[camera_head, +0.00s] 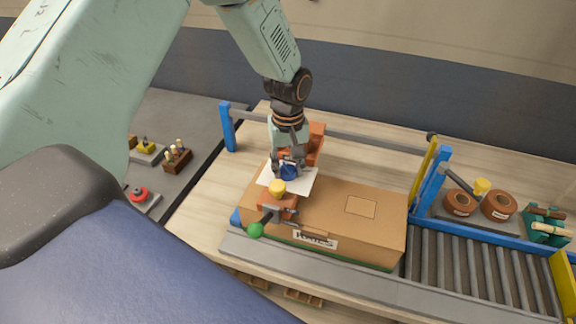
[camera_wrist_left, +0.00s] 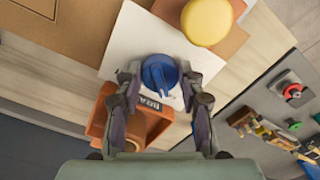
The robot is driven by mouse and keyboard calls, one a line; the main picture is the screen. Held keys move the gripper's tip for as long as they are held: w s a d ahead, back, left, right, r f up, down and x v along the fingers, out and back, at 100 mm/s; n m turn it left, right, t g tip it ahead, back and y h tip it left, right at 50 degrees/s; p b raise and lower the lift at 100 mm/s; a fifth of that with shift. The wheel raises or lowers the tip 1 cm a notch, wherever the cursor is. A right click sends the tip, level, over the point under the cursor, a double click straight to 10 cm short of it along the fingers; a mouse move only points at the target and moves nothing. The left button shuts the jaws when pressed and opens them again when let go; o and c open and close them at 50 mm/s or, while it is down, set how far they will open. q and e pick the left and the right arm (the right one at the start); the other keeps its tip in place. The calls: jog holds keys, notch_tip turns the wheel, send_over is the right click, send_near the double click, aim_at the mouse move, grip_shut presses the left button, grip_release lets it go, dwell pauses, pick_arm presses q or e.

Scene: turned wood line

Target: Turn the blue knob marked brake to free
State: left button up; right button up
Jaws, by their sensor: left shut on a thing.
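The blue knob (camera_head: 289,173) sits on a white plate (camera_head: 305,186) above the bench. It shows from above in the left wrist view (camera_wrist_left: 158,74), with a pointer ridge toward the lower part of the picture. A small label (camera_wrist_left: 150,103) below it is partly hidden; only the first letters, like "BRA", show. My left gripper (camera_head: 287,162) comes down over the knob. In the left wrist view its two fingers (camera_wrist_left: 159,82) are on either side of the knob and shut on it. The free mark cannot be made out. My right gripper is in neither view.
A yellow round top (camera_head: 277,187) stands close in front of the knob, with a green ball (camera_head: 256,230) nearby. A cardboard box (camera_head: 370,222) lies to the right, before a roller conveyor (camera_head: 470,265). A blue-posted rail (camera_head: 228,130) runs behind. A red button (camera_head: 139,194) is at left.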

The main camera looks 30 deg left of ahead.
aim_at(288, 167)
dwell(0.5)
pick_arm(q)
jog(key=o, duration=1.2)
jog(key=shift+c, duration=0.2)
jog(key=shift+r, duration=0.1)
notch_tip(288, 167, up, 12)
jog(key=shift+f, duration=0.2)
